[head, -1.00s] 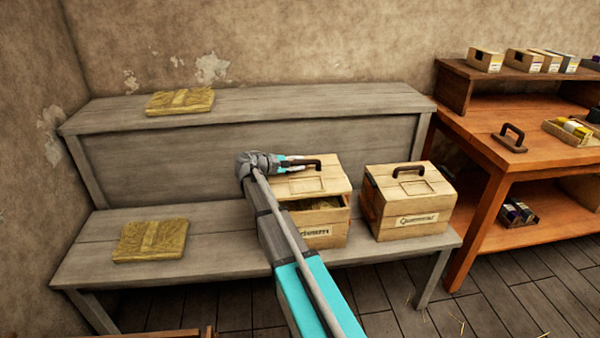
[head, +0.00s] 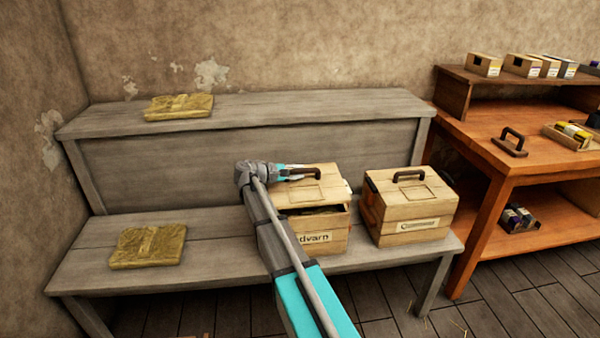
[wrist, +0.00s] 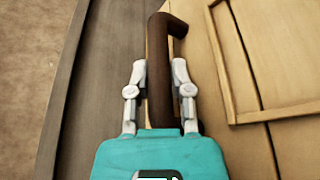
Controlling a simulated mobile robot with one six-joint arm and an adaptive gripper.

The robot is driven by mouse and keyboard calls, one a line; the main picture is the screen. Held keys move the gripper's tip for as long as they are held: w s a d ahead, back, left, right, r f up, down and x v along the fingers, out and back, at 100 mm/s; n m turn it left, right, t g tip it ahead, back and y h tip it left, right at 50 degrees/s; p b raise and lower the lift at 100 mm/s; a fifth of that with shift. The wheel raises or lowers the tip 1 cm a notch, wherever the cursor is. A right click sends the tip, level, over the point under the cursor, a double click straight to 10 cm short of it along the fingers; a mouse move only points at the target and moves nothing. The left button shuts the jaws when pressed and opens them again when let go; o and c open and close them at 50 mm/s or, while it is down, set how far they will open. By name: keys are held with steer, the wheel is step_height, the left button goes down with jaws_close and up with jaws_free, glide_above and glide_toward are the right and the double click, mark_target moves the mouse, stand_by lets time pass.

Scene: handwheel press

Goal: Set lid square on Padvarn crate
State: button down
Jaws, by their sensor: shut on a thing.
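The Padvarn crate (head: 332,236) is a pale wooden box on the lower bench step. Its label is partly hidden by my arm, with "dvarn" readable. Its lid (head: 322,189) lies over the crate top, a little askew, with a dark gap showing along the front edge. In the wrist view my gripper (wrist: 158,75) is shut on the brown handle (wrist: 180,75), with a finger on each side. The crate's left side is hidden behind my arm.
A second crate (head: 412,218) with its lid on stands close to the right. Folded yellowish pads lie on the lower step (head: 148,246) and the upper step (head: 179,107).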

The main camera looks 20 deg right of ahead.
mark_target(298, 180)
steer(key=shift+f+b, duration=1.9)
steer(key=shift+f, duration=0.15)
steer(key=shift+s+f, duration=0.1)
steer(key=shift+c, duration=2.2)
jaws_free()
steer(key=shift+r+p, duration=2.8)
steer(key=shift+r, duration=0.1)
steer(key=shift+f, duration=0.1)
